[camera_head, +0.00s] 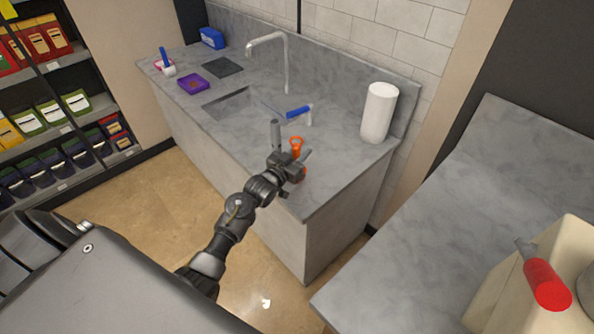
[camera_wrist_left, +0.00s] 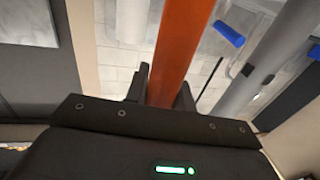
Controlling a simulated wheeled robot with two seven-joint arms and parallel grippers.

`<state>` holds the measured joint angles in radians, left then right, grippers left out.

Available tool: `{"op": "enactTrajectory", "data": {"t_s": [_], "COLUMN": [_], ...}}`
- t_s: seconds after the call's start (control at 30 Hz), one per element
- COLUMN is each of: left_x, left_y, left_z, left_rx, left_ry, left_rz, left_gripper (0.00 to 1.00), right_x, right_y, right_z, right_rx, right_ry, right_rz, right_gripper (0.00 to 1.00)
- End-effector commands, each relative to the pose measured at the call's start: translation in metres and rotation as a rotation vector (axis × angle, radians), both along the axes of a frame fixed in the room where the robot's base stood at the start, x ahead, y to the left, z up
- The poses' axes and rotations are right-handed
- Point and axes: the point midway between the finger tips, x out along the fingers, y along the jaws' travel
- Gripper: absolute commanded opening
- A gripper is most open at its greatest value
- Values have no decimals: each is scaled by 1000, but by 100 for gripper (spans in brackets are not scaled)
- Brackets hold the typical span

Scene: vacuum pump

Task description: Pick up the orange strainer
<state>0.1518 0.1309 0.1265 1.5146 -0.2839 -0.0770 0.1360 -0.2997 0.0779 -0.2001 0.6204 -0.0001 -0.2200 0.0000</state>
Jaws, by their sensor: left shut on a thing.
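The orange strainer (camera_head: 296,142) is by the front edge of the sink counter in the head view. A ring-like part shows above my left gripper (camera_head: 293,162), and a bit of orange shows below it. My left gripper is shut on the strainer. In the left wrist view, a long orange handle (camera_wrist_left: 180,45) runs up from between the two fingers (camera_wrist_left: 160,92). The gripper and arm hide part of the strainer in the head view. I cannot tell whether it touches the counter. My right gripper is in neither view.
The grey counter (camera_head: 340,158) holds a blue-handled tool (camera_head: 298,112), a white paper roll (camera_head: 378,112), a purple tray (camera_head: 193,84) and a sink with a tall faucet (camera_head: 287,62). A grey upright cylinder (camera_head: 275,132) stands close behind my gripper. Another counter (camera_head: 470,190) is at right.

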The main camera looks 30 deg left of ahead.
Motion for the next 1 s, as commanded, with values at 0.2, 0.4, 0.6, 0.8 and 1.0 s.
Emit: {"op": "enactTrajectory", "data": {"t_s": [0.2,0.4,0.6,0.8,1.0], "left_x": [0,0,-25,-67,-105], "left_y": [0,0,9,25,39], "left_z": [2,18,61,97,117], "left_rx": [1,1,6,8,5], "left_ry": [-2,-6,-6,-2,-1], "left_rz": [0,-1,-1,0,0], "left_gripper": [0,0,0,0,0], "right_x": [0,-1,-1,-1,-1], "right_y": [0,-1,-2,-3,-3], "right_z": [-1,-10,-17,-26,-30], "right_rx": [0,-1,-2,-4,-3], "right_ry": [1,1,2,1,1], "right_rz": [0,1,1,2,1], "right_gripper": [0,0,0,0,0]}}
